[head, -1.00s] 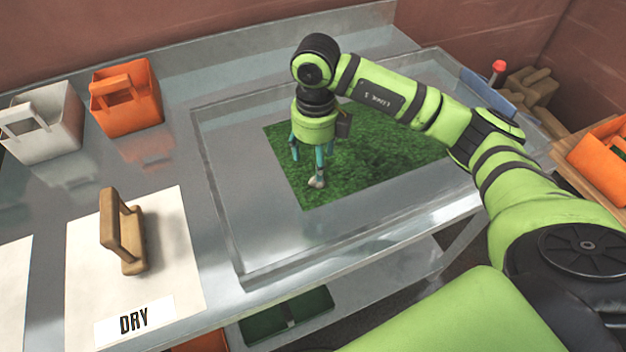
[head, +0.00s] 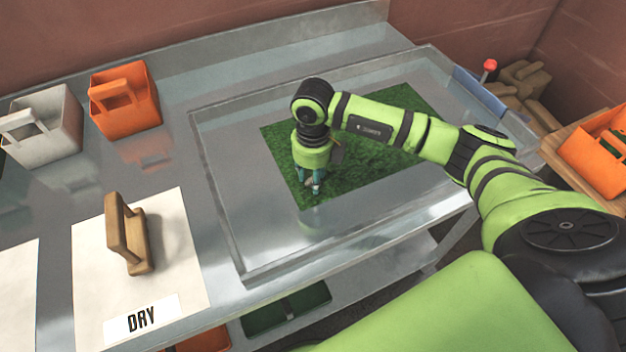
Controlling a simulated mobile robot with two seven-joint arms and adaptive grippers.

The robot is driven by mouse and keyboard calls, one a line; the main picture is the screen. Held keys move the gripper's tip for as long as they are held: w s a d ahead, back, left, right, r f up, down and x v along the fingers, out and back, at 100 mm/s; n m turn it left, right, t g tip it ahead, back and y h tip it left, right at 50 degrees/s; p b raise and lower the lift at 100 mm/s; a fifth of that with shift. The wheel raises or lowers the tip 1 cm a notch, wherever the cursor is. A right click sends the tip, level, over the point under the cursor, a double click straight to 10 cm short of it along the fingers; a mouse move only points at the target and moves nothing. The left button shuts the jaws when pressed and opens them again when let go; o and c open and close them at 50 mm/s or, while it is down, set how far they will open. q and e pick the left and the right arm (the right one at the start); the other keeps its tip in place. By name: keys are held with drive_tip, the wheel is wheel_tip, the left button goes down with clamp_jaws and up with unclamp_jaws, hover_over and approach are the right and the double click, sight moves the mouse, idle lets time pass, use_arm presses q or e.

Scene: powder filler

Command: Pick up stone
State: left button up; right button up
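The stone (head: 308,183) is a small pale lump on the green grass-like mat (head: 385,160), near the mat's front left corner. My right gripper (head: 308,182) points down over it, with its teal fingers low at the mat. The fingers stand around the stone and hide most of it. I cannot tell whether they press on it. My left gripper is out of view.
The mat lies in a shallow clear-walled tray (head: 232,215) on a metal table. A wooden block with a handle (head: 130,235) stands on a "DRY" sheet at left. Orange (head: 125,98) and white (head: 42,125) baskets stand behind it. Another orange basket (head: 597,160) is at right.

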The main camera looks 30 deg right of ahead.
drive_tip(key=shift+r, duration=0.1)
drive_tip(key=shift+w+r, duration=0.1)
drive_tip(key=shift+r, duration=0.1)
wheel_tip(320, 180, up, 4)
drive_tip(key=shift+d+f+b, duration=0.1)
drive_tip(key=shift+f+b, duration=0.15)
drive_tip(key=shift+b, duration=1)
drive_tip(key=s+d+r+b, duration=0.3)
drive_tip(key=s+d+r, duration=0.3)
drive_tip(key=s, duration=0.3)
drive_tip(key=shift+s+d+r+b, duration=0.3)
drive_tip(key=shift+s+r, duration=0.05)
drive_tip(key=shift+r, duration=0.1)
